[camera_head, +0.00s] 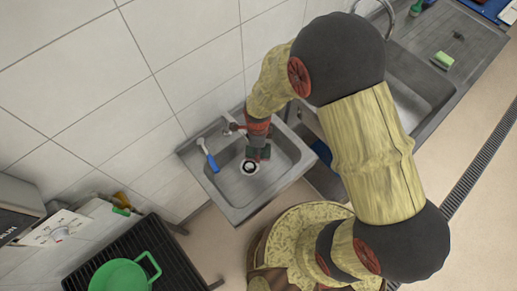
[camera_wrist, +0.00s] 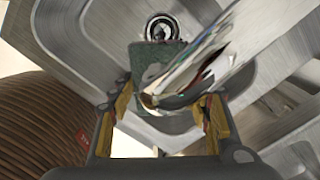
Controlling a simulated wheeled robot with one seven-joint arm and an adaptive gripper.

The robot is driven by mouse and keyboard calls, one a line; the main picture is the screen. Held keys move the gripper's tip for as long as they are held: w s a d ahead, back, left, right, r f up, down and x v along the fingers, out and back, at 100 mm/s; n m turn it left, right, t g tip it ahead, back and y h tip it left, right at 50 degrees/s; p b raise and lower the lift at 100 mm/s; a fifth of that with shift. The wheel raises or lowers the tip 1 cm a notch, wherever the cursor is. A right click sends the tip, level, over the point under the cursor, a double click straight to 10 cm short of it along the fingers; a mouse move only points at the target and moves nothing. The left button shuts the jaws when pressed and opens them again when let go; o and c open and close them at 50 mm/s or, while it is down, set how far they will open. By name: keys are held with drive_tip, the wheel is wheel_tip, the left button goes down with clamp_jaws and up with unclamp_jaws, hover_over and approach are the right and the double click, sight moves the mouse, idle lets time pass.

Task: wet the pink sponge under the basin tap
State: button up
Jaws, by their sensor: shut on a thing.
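The small steel basin (camera_head: 233,194) stands against the tiled wall, with its drain (camera_head: 249,167) near the middle; the drain also shows at the top of the wrist view (camera_wrist: 162,29). My gripper (camera_head: 259,148) is low over the basin, beside the drain. In the wrist view my gripper (camera_wrist: 168,108) is shut on a dark green, sponge-like block (camera_wrist: 149,58). No pink shows on it. The basin tap (camera_head: 232,126) is at the wall side, close to my gripper. A shiny spout-like shape (camera_wrist: 205,62) crosses in front of the block. I cannot see water.
A blue-handled brush (camera_head: 209,156) lies on the basin's left rim. A green sponge (camera_head: 443,60) lies on the larger sink counter (camera_head: 470,50) to the right. A green pan (camera_head: 118,276) stands on a black grate at the lower left. My arm hides the area between the sinks.

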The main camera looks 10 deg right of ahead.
drive_tip(key=d, duration=0.8)
idle(0.6)
drive_tip(key=shift+s, duration=0.1)
idle(1.1)
drive_tip(key=d+r+p, duration=0.3)
drive_tip(key=d+r, duration=0.1)
drive_tip(key=d, duration=0.1)
idle(0.4)
drive_tip(key=shift+s, duration=0.1)
idle(1.1)
